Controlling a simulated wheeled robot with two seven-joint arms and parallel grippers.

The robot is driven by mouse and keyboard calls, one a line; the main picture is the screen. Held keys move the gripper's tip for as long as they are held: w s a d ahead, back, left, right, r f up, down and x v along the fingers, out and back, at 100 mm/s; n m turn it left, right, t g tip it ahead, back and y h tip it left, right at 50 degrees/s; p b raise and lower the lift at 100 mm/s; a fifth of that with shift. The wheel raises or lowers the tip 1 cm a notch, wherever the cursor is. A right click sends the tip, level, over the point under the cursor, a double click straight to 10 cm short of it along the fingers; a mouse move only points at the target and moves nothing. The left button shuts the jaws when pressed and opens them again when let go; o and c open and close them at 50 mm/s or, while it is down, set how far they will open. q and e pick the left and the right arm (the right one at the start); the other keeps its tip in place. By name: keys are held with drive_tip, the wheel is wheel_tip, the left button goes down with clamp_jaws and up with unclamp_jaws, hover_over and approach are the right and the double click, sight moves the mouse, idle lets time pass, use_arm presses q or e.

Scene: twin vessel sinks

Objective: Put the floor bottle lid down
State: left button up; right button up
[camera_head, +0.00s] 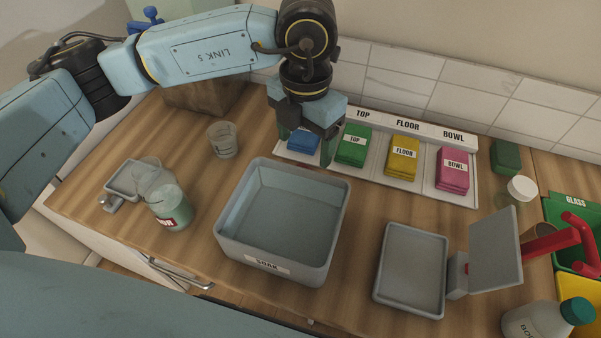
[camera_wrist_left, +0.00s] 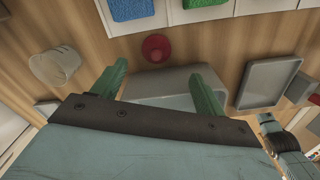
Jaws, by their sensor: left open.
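A small round red lid (camera_wrist_left: 155,47) lies on the wooden counter in the left wrist view, between the grey basin and the cloth tray. In the head view it is hidden behind my left gripper (camera_head: 305,143). The gripper is open, its green fingers apart and nothing between them.
The grey basin (camera_head: 228,215) stands front centre. The cloth tray (camera_head: 425,193) with stacked cloths is behind it. A clear cup (camera_head: 222,140) stands left of my gripper. A grey tray (camera_head: 412,270), a raised panel (camera_head: 495,250) and a teal-capped bottle (camera_head: 535,322) are at right.

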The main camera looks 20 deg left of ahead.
sight(303, 165)
use_arm(q)
drive_tip(key=f, duration=0.5)
drive_tip(key=f+b, duration=0.1)
drive_tip(key=f, duration=0.1)
drive_tip(key=shift+w+a+f, duration=0.25)
drive_tip(key=shift+w+f, duration=0.05)
drive_tip(key=shift+f, duration=0.1)
use_arm(e)
drive_tip(key=w, duration=0.3)
drive_tip(key=shift+w+a+r, duration=0.2)
use_arm(q)
drive_tip(key=c, duration=1.1)
drive_tip(key=shift+r, duration=0.2)
